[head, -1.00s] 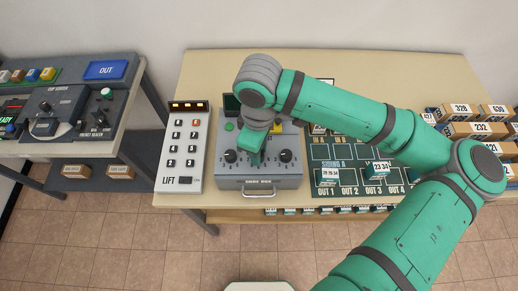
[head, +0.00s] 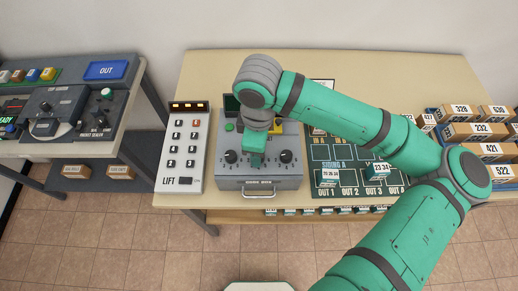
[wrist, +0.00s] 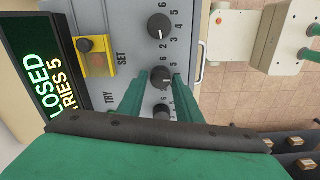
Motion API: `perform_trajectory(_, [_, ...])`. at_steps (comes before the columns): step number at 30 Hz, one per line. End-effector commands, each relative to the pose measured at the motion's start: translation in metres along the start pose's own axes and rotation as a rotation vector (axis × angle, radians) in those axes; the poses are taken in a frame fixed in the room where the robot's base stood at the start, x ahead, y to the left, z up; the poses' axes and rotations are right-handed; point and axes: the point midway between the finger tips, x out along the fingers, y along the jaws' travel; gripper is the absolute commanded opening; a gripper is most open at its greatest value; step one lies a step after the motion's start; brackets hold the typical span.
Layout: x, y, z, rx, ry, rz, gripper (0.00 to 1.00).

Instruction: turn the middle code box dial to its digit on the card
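The grey code box (head: 259,183) stands at the table's front edge, with three black dials in a row. The left dial (head: 231,156) and the right dial (head: 286,156) show in the head view; my gripper (head: 257,161) hides the middle one. In the wrist view the middle dial (wrist: 162,78) lies between the tips of my gripper (wrist: 162,76). The fingers stand apart on either side of it, with narrow gaps visible. The box's screen (wrist: 38,70) reads "CLOSED" and "TRIES 5". I cannot make out a code card or the middle dial's exact setting.
A yellow plate (wrist: 97,58) with a dark knob sits by the TRY and SET labels. The lift keypad (head: 184,150) stands left of the box. A dark sorting board (head: 350,152) and boxes (head: 473,131) lie to the right. My arm crosses above the board.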

Motion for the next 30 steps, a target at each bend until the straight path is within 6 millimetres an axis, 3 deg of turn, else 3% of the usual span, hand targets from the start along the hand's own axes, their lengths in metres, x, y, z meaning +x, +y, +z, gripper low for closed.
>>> perform_trajectory(14, [-0.008,0.000,0.002,0.001,-0.005,-0.001,0.44])
perform_trajectory(30, [-0.096,0.001,0.001,0.000,-0.005,0.000,0.44])
